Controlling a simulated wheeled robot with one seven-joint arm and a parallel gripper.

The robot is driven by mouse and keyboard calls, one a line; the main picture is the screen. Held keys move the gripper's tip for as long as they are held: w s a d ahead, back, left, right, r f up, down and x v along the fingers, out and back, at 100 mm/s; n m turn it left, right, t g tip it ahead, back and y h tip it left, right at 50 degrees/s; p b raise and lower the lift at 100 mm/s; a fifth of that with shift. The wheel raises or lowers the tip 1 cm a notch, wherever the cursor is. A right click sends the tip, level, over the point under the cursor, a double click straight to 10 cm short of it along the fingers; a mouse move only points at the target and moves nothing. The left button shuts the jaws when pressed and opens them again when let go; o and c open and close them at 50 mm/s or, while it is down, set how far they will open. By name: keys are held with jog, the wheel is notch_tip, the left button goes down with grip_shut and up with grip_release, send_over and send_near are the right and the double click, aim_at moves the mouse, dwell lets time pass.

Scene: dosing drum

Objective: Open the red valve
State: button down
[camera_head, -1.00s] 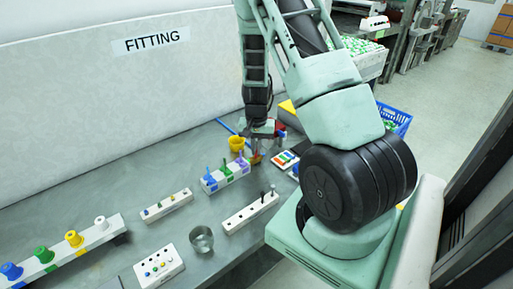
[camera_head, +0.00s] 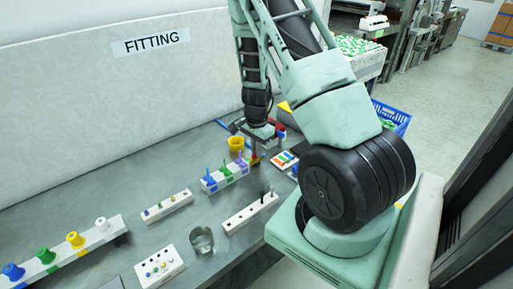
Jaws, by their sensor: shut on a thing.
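A white block (camera_head: 222,182) on the bench carries upright valves with coloured handles: blue, green and purple. The red valve (camera_head: 255,157) is at its far right end, small and mostly hidden under my gripper. My gripper (camera_head: 256,146) points down over that end of the block and is shut on the red valve. Its fingertips are small and partly hidden, so the handle's angle cannot be told.
A yellow cup (camera_head: 236,143) stands close behind the block. A card with coloured stripes (camera_head: 284,159) lies to the right. A white peg block (camera_head: 251,213), a metal cup (camera_head: 202,240) and a button box (camera_head: 160,266) stand nearer. A blue crate (camera_head: 391,117) is beyond.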

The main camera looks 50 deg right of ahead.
jog(key=shift+m, duration=0.6)
jog(key=c, duration=1.6)
grip_release()
jog(key=shift+r, duration=0.15)
notch_tip(320, 180, up, 17)
